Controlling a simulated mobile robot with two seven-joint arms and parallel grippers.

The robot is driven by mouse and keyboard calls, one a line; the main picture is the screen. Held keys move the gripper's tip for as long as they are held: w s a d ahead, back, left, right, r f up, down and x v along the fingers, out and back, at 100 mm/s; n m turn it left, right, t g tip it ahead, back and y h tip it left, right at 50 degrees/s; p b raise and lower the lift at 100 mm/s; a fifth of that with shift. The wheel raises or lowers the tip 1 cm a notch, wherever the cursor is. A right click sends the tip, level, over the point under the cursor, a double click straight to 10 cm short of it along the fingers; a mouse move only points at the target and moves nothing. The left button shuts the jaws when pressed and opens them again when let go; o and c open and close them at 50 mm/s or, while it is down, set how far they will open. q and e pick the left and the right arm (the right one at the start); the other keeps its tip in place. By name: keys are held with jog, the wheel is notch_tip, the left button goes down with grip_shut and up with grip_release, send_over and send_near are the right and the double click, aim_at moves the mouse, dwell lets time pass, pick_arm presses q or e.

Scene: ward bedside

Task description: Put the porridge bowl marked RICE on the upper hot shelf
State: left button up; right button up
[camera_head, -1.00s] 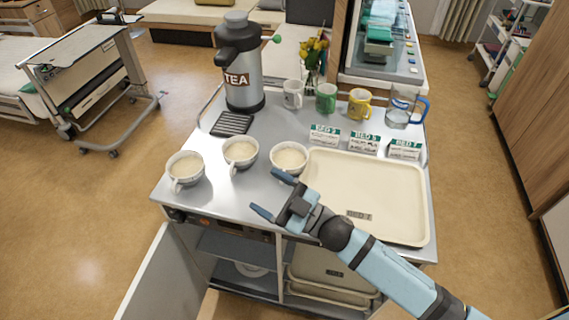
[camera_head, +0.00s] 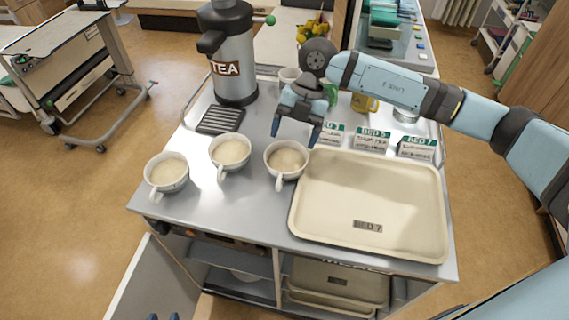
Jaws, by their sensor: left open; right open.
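Three white handled bowls of pale porridge stand upright in a row on the trolley top: a left bowl (camera_head: 166,185), a middle bowl (camera_head: 229,164) and a right bowl (camera_head: 287,171). I cannot read a RICE mark on any of them. My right gripper (camera_head: 295,131) is open and empty, pointing down just behind the right bowl. Only the fingertips of my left gripper (camera_head: 163,317) show at the bottom edge; it is open, in front of the trolley near the open door. Below the top, the upper shelf (camera_head: 230,257) shows partly inside the left compartment.
The cream BED 7 tray (camera_head: 400,228) lies right of the bowls. A TEA urn (camera_head: 233,62), a drip grille (camera_head: 220,120), mugs and bed cards (camera_head: 372,142) stand behind. The open cabinet door (camera_head: 155,285) juts forward.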

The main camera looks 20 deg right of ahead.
aim_at(280, 177)
jog(key=p+x, duration=0.1)
jog(key=x, duration=1.1)
jog(key=shift+s+a+f, duration=0.1)
jog(key=shift+a, duration=0.05)
grip_shut()
